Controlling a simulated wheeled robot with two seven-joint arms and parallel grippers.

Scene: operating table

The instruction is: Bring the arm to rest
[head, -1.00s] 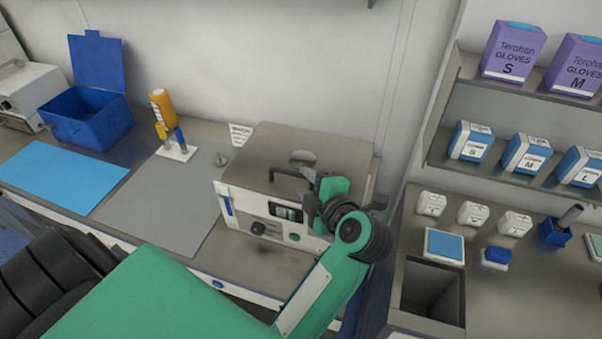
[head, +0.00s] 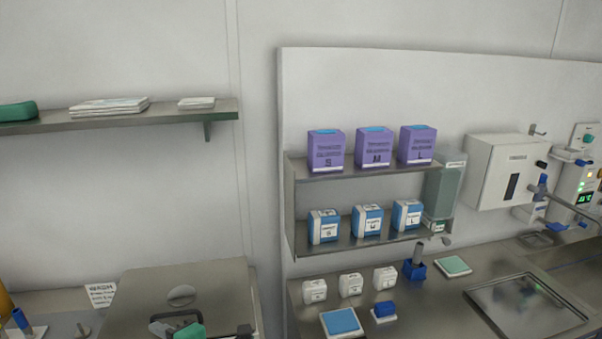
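My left gripper (head: 200,331) shows only in part at the bottom edge of the head view, in front of the metal-topped box (head: 140,297). A piece of its green body shows, with a dark finger part on either side, set well apart. Nothing shows between them. The rest of my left arm is below the picture. My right gripper is not in view.
A wall shelf (head: 222,112) hangs at upper left. Glove boxes (head: 373,152) and smaller blue-white boxes (head: 366,222) fill a two-level rack at centre. White containers, a blue pad (head: 341,321) and a steel tray (head: 527,305) lie on the right counter.

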